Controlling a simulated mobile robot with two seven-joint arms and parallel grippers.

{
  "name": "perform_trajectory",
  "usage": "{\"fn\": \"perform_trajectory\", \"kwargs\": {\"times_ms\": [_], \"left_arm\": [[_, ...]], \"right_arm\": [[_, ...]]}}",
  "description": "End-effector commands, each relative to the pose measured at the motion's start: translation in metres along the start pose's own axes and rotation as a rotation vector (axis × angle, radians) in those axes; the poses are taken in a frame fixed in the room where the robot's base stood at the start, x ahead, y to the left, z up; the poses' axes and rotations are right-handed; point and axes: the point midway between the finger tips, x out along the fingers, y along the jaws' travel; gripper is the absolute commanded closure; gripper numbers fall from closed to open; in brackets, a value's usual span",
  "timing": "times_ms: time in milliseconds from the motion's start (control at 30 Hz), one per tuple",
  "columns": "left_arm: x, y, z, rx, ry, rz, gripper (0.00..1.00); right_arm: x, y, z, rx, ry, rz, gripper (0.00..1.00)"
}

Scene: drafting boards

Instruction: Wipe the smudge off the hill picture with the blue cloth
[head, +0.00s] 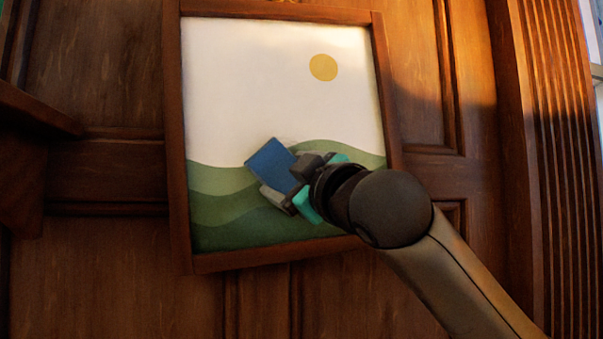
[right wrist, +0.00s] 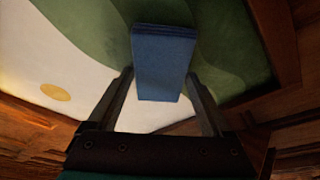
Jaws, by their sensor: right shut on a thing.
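The hill picture (head: 278,75) hangs on a wood-panelled wall in a brown frame, with green hills, a pale sky and a yellow sun. My right gripper (head: 291,180) is in front of its lower middle, shut on the blue cloth (head: 268,162). The cloth looks like a flat folded block and lies over the line where hills meet sky. In the right wrist view the cloth (right wrist: 163,55) sits between the two fingers, against or very near the picture. A faint grey trace of the smudge (head: 287,140) shows just above the cloth; the rest may be hidden. My left gripper is out of view.
The picture's wooden frame (head: 174,130) stands out around it, and my right arm crosses its lower right. A fluted wooden pillar (head: 560,150) rises at the right. A wooden ledge (head: 35,108) juts in at the left. The sky area above the cloth is clear.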

Motion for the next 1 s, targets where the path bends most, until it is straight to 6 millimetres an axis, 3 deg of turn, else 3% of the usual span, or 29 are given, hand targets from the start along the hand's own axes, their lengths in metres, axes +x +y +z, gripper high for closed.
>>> {"fn": "perform_trajectory", "kwargs": {"times_ms": [267,600,1000], "left_arm": [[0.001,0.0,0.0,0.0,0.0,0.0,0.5],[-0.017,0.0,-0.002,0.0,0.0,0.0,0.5],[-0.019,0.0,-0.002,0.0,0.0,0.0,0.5]], "right_arm": [[0.003,-0.015,-0.009,0.0,-0.004,-0.001,0.61],[0.006,-0.002,-0.025,0.0,-0.002,0.0,0.61],[0.003,0.018,-0.01,0.0,-0.003,0.003,0.61]]}}
